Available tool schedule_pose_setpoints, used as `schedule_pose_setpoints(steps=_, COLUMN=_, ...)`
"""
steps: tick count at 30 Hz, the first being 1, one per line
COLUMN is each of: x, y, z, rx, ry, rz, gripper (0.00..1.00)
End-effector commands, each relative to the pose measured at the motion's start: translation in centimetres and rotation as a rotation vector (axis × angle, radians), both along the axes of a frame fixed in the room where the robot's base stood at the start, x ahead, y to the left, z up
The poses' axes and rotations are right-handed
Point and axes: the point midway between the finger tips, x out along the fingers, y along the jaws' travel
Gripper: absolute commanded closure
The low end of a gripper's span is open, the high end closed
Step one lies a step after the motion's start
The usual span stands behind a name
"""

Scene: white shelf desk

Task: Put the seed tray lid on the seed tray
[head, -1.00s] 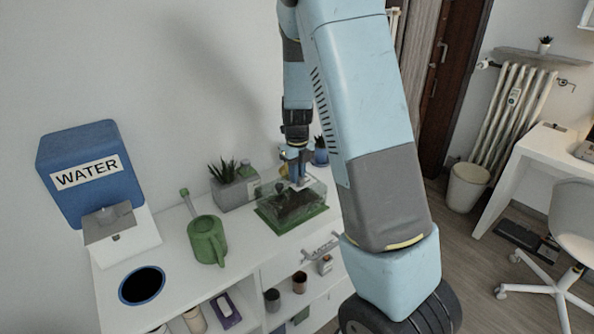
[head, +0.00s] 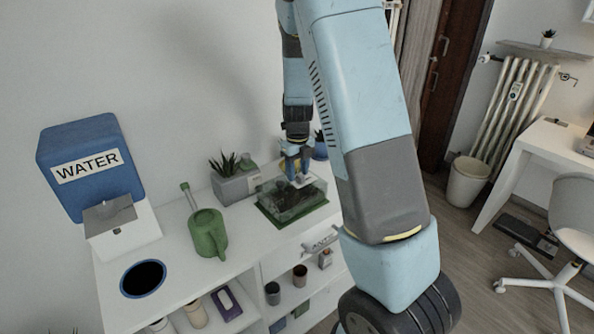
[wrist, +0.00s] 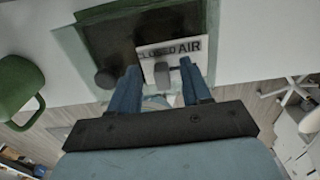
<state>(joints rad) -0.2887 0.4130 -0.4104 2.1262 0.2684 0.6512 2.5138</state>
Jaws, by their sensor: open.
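The seed tray (head: 278,219), with a green base, stands on the white shelf top. The clear seed tray lid (head: 308,188) shows over the tray and appears to rest on it; whether its edge is fully seated is unclear. In the wrist view, a white label (wrist: 190,47) reading partly "CLOSED AIR" and a small grey piece (wrist: 177,72) show on top. My gripper (head: 297,172) is open over the lid. In the wrist view its two blue fingers (wrist: 162,76) stand apart, either side of the grey piece.
A potted plant (head: 237,184) stands behind and left of the tray. A green watering can (head: 208,234) and a blue WATER dispenser (head: 90,165) stand further left, near a round dark opening (head: 143,279). The shelf's front edge is close to the tray.

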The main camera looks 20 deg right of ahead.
Motion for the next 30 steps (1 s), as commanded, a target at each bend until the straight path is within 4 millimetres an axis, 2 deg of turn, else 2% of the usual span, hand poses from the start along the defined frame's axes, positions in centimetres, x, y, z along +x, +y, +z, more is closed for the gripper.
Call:
schedule_pose_setpoints(steps=7, x=0.0, y=0.0, z=0.1, rx=0.000, ry=0.000, rz=0.000, gripper=0.52)
schedule_pose_setpoints(steps=11, x=0.1, y=0.0, z=1.1, rx=0.001, ry=-0.002, rz=0.001, gripper=0.52)
schedule_pose_setpoints(steps=24, x=0.1, y=0.1, z=9.3, rx=0.000, ry=-0.004, rz=0.002, gripper=0.52)
schedule_pose_setpoints(steps=30, x=0.1, y=0.1, z=12.2, rx=0.001, ry=-0.002, rz=0.002, gripper=0.52)
